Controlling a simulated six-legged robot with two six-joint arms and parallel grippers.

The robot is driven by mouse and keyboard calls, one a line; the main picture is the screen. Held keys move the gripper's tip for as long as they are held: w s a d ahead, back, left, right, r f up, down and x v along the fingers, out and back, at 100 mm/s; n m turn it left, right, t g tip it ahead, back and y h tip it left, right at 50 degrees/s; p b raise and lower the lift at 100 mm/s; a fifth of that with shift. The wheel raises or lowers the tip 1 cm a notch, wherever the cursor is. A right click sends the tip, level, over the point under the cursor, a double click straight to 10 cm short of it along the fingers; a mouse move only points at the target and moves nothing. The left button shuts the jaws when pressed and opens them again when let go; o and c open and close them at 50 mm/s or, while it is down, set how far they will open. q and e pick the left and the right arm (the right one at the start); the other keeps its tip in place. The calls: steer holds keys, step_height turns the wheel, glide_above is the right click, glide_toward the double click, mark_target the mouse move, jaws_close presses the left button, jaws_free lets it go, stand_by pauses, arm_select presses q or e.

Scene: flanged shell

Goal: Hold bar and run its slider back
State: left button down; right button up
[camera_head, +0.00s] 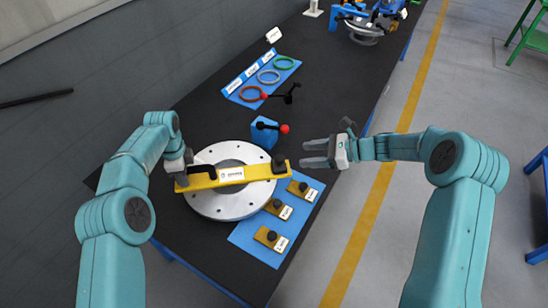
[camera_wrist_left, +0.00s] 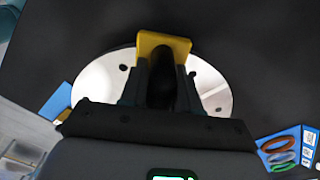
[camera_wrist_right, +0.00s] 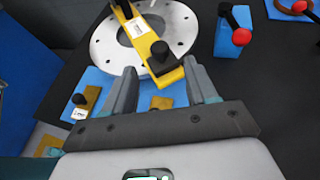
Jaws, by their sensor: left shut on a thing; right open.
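A yellow bar (camera_head: 212,180) with a white label lies across a round grey metal flange (camera_head: 222,208) on the dark table. A black handle stands at the bar's left end, and a black knob (camera_head: 279,164), apparently the slider, sits at its right end. My left gripper (camera_head: 182,167) is shut on the left handle; in the left wrist view its fingers flank the dark handle (camera_wrist_left: 162,80). My right gripper (camera_head: 310,153) is open and empty, to the right of the bar's right end. In the right wrist view the knob (camera_wrist_right: 161,54) stands ahead, beyond the open fingers, apart from them.
A blue mat (camera_head: 252,240) with several yellow blocks with black knobs lies in front of the flange. A blue block (camera_head: 264,134) with a red-knobbed lever stands behind it. Farther back lie coloured rings (camera_head: 268,77) on a blue board.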

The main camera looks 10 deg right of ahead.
mark_target(280, 158)
steer(key=x, duration=1.2)
steer(key=shift+s, duration=0.15)
steer(key=shift+c, duration=0.3)
